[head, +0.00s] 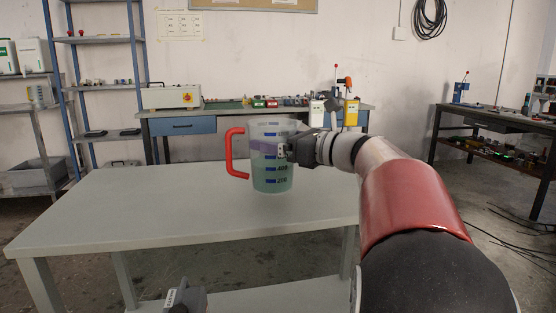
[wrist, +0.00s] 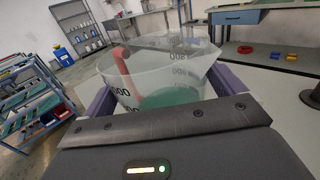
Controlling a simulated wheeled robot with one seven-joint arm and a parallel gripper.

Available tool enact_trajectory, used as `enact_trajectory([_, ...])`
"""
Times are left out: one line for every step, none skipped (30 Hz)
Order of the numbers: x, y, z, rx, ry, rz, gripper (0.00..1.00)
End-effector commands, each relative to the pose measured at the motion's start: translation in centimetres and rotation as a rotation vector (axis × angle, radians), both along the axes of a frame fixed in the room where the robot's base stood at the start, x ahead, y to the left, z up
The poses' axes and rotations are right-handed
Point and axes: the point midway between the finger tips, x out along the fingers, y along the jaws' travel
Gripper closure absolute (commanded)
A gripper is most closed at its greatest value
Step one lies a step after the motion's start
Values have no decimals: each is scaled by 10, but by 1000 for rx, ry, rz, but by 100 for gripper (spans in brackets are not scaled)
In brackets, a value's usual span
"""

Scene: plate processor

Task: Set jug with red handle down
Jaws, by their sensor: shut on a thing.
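The jug with the red handle (head: 271,172) is a clear measuring jug with blue marks and green liquid inside. It is upright in my gripper, over the right part of the grey table (head: 120,207) in the head view. Its red handle points left. I cannot tell whether its base touches the tabletop. My gripper (head: 283,149) comes from the right and is shut on the jug's body. In the wrist view the jug (wrist: 160,72) fills the middle, between the two purple fingers, with green liquid low in it and the red handle on its far side.
The tabletop left of the jug is bare. Behind stands a workbench (head: 183,126) with a beige device (head: 174,96) and small parts. A blue shelf rack (head: 104,84) is at the left, and a dark bench (head: 490,117) is at the right.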

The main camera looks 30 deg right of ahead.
Motion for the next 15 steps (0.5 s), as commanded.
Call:
enact_trajectory([0, -1, -9, 4, 2, -2, 51])
enact_trajectory([0, -1, -14, 4, 2, -1, 51])
enact_trajectory([0, -1, -20, 5, 2, -1, 51])
enact_trajectory([0, -1, -24, 5, 2, -2, 51])
enact_trajectory([0, -1, -28, 4, 0, -2, 51])
enact_trajectory([0, -1, -32, 4, 0, -1, 51])
enact_trajectory([0, 0, -34, 4, 0, -1, 51])
enact_trajectory([0, 0, -35, 4, 0, -1, 51])
enact_trajectory([0, 0, -36, 3, -1, -1, 51])
enact_trajectory([0, 0, -36, 2, -1, 0, 51])
enact_trajectory([0, 0, -36, 1, -2, 0, 51])
enact_trajectory([0, 0, -36, 1, -2, 0, 51])
enact_trajectory([0, 0, -36, 1, -2, 0, 51])
enact_trajectory([0, 0, -36, 2, -1, 0, 51])
enact_trajectory([0, 0, -36, 2, -1, 0, 51])
